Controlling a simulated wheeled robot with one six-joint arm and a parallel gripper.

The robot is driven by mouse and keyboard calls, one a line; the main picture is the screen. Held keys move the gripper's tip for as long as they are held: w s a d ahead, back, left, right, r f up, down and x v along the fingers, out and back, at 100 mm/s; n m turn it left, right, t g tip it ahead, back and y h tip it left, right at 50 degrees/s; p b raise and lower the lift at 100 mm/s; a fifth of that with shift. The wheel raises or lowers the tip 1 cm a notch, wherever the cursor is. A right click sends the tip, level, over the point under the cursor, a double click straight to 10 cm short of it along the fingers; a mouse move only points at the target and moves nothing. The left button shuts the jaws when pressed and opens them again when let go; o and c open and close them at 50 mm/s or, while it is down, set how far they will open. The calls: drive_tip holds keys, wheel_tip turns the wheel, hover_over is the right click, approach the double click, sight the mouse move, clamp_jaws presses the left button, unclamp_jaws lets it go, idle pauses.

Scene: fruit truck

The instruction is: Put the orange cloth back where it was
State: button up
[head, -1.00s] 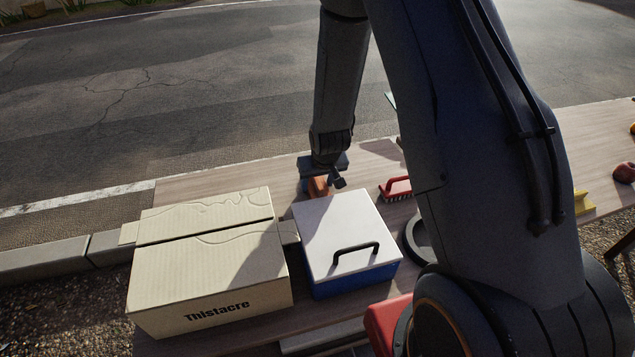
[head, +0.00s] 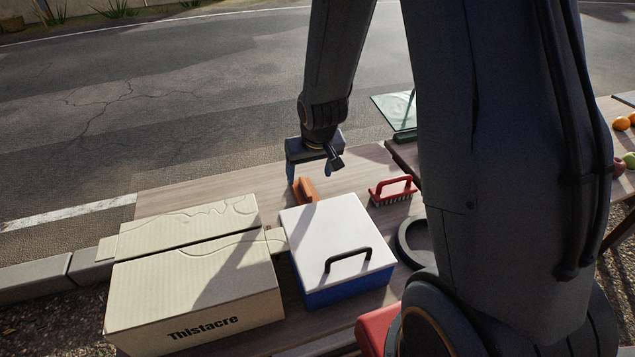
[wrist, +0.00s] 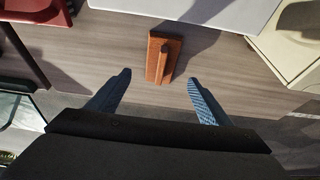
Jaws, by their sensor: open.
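My gripper (head: 310,172) is open and empty above the table, near the cloth. In the wrist view its two blue fingers (wrist: 160,85) are spread wide, with bare table between them.
A white-lidded blue box (head: 337,240) stands in front of the cloth, with a cardboard box (head: 195,290) at its left. A red brush (head: 392,190) stands to the right, near a dark ring (head: 412,243). The table's back left (head: 200,196) is clear.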

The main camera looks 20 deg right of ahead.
drive_tip(key=shift+g, duration=0.6)
drive_tip(key=s+r, duration=0.2)
drive_tip(key=s, duration=0.1)
drive_tip(key=s+r, duration=0.2)
drive_tip(key=s, duration=0.1)
drive_tip(key=s+r, duration=0.2)
drive_tip(key=s, duration=0.1)
drive_tip(key=shift+r, duration=0.1)
drive_tip(key=s+r+g, duration=0.1)
drive_tip(key=s+r, duration=0.2)
drive_tip(key=s, duration=0.5)
drive_tip(key=shift+s+a, duration=0.25)
drive_tip(key=shift+s, duration=0.05)
wheel_tip(320, 180, down, 2)
drive_tip(key=shift+w+f+g+b, duration=0.15)
drive_tip(key=shift+g+b, duration=0.15)
drive_tip(key=shift+b, duration=0.8)
